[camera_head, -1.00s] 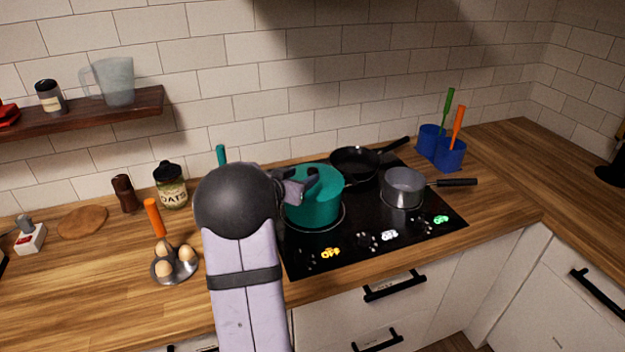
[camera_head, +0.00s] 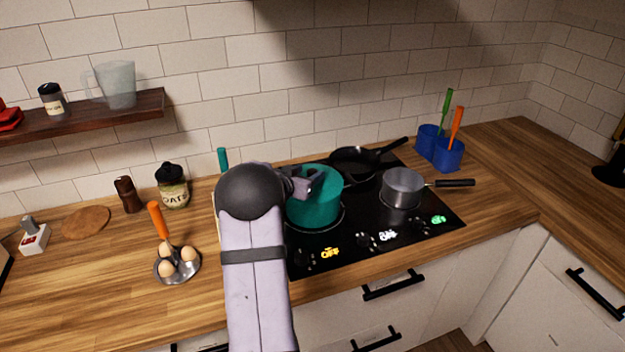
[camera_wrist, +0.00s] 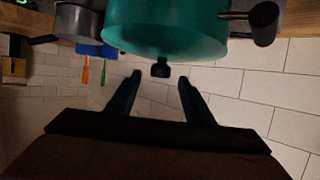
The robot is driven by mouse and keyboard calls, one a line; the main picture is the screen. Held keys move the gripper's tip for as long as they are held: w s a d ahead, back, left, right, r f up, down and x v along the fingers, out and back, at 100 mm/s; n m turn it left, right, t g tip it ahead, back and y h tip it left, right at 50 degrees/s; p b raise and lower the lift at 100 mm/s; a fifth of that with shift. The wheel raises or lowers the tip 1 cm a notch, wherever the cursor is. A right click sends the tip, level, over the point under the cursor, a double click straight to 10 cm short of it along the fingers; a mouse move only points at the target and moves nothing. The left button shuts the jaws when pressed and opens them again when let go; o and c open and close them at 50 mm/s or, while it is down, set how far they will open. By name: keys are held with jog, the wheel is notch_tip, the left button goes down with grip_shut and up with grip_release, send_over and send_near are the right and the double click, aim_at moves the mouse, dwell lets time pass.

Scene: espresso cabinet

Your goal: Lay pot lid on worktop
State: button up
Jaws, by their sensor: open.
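The teal pot (camera_head: 313,207) stands on the left front burner of the black cooktop. Its teal lid (camera_head: 325,177) is on top and partly hidden by my gripper (camera_head: 308,184). In the wrist view the lid (camera_wrist: 165,45) fills the top middle, with its small black knob (camera_wrist: 160,69) pointing towards my jaws. My gripper (camera_wrist: 158,82) is open there, one finger on each side of the knob's line. The knob appears just beyond the fingertips or level with them; I cannot tell exactly. Nothing is held.
A grey saucepan (camera_head: 403,187) and a black frying pan (camera_head: 354,163) share the cooktop (camera_head: 360,225). An egg holder (camera_head: 178,268) stands on the wooden worktop (camera_head: 90,290), which has free room at the left front. Blue utensil holders (camera_head: 447,153) stand at the back right.

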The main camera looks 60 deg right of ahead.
jog(key=shift+x, duration=0.9)
jog(key=shift+c, duration=0.3)
grip_shut()
jog(key=shift+r, duration=0.1)
notch_tip(320, 180, up, 10)
jog(key=shift+p, duration=0.3)
